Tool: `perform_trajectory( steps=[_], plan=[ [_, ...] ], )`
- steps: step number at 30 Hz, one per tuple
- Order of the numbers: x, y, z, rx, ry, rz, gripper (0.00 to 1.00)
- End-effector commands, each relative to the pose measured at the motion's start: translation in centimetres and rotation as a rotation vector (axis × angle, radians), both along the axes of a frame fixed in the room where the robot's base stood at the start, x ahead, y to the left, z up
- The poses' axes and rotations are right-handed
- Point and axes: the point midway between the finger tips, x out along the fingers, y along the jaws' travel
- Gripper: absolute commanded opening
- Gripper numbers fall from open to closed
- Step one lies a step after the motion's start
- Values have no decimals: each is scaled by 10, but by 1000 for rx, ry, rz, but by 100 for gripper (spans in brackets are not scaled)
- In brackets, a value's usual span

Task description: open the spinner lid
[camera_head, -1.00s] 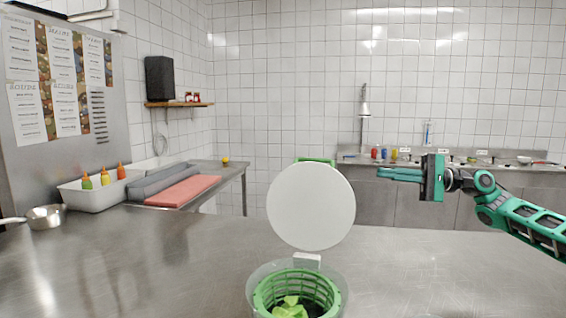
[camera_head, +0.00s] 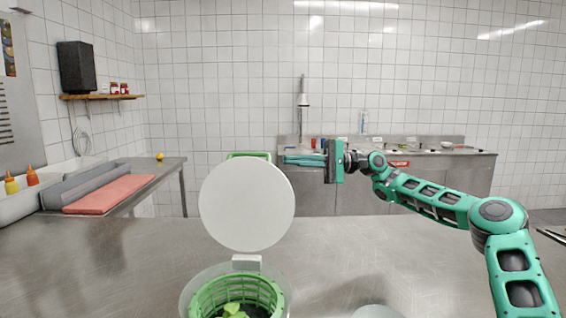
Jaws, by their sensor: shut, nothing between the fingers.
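The salad spinner stands on the steel counter at the bottom of the view, with a clear bowl and a green basket (camera_head: 240,292) holding green leaves. Its round white lid (camera_head: 247,203) stands upright on a hinge at the back of the rim, so the spinner is open. My gripper (camera_head: 287,160) is shut and empty.
A pale round thing (camera_head: 377,312) is partly visible at the bottom edge. The steel counter (camera_head: 345,255) is otherwise clear nearby. A red cutting board (camera_head: 110,194) and squeeze bottles (camera_head: 32,176) are at left. A sink counter (camera_head: 440,180) lies behind.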

Motion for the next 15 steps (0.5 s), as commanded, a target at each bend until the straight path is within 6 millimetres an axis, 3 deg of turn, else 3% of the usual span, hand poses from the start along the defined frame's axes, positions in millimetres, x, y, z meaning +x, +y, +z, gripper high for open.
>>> perform_trajectory(
  steps=[15],
  plan=[
    [-14,93,9,-3,-2,4,0]
  ],
)
